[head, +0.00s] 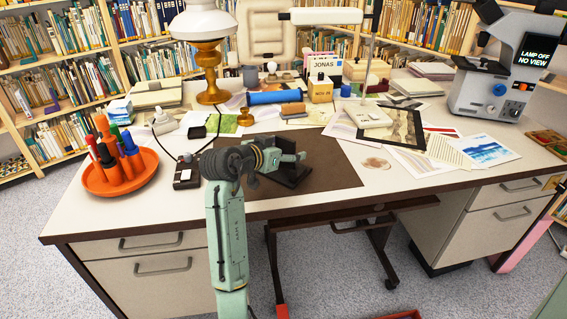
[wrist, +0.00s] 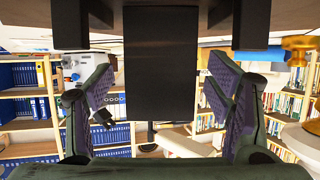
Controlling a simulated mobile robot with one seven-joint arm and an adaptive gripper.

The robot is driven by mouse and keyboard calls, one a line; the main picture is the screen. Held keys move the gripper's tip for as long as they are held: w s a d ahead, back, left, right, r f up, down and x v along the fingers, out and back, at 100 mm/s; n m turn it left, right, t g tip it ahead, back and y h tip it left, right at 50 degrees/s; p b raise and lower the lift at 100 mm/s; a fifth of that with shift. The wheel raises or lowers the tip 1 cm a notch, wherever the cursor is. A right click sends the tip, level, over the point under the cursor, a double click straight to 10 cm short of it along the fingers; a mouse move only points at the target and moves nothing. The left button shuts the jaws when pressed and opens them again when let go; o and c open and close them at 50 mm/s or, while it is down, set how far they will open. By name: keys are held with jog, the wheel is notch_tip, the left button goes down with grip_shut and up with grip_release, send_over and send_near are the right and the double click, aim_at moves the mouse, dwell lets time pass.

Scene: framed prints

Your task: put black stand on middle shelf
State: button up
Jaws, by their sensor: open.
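The black stand (head: 291,175) is on the brown desk mat, partly hidden behind my gripper (head: 292,157). In the wrist view, the stand (wrist: 160,60) shows as a dark upright panel between my two purple-padded fingers (wrist: 160,85). The fingers are open, with a visible gap on each side of the panel. Bookcases with several shelves line the back and left; one middle-height shelf (head: 58,112) at the left is filled with books. I cannot tell which shelf the task means.
The white desk (head: 120,215) is crowded: an orange pen holder (head: 121,178) at left, an oil lamp (head: 207,70) behind, a black control box (head: 187,172) beside my arm, papers and a grey projector (head: 490,90) at right. The brown mat (head: 335,170) is clear right of the stand.

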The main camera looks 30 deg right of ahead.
jog(key=shift+w+d+f, duration=0.1)
jog(key=shift+d+f, duration=0.05)
jog(key=shift+d, duration=0.1)
jog(key=shift+c, duration=0.4)
jog(key=c, duration=1.4)
